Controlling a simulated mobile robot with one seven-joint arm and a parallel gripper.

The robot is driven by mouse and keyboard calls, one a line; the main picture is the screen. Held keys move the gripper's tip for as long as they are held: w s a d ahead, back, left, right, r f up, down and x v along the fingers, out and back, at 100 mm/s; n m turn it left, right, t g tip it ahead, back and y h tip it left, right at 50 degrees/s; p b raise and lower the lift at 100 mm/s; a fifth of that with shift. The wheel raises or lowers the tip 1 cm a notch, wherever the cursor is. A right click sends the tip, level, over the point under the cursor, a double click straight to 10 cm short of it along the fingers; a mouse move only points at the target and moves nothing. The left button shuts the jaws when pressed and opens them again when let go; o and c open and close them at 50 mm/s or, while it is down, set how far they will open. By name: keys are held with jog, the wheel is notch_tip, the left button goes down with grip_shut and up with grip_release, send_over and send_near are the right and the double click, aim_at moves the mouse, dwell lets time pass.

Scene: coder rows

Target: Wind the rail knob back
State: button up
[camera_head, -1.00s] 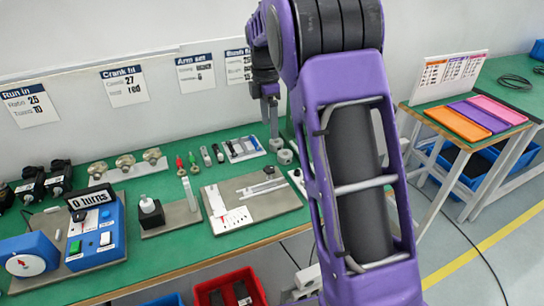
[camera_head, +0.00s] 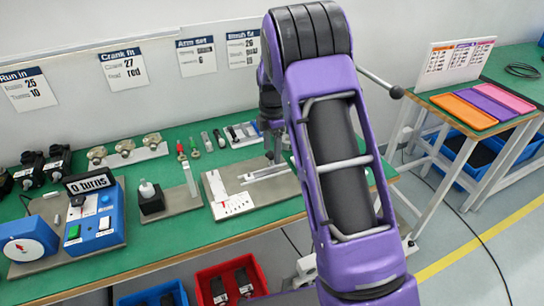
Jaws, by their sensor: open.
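A grey base plate (camera_head: 222,206) lies on the green bench, with a white printed scale (camera_head: 232,202) at its left front and silver rail parts (camera_head: 266,172) towards its back right. I cannot make out a knob on it; its right end is partly behind my arm. My gripper (camera_head: 275,157) points down over the back right of this plate, beside the rail parts. It is small and partly covered by my purple arm. Its jaws are open, and I see nothing between them. I cannot tell whether it touches anything.
A blue box with a "0 turns" display (camera_head: 90,183) and a blue dial unit (camera_head: 27,240) stand at the left. A thin rod with a dark ball end (camera_head: 397,92) sticks out right of my arm. Red (camera_head: 258,275) and blue bins sit below the bench.

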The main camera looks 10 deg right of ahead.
jog(key=shift+f, duration=1.3)
grip_shut()
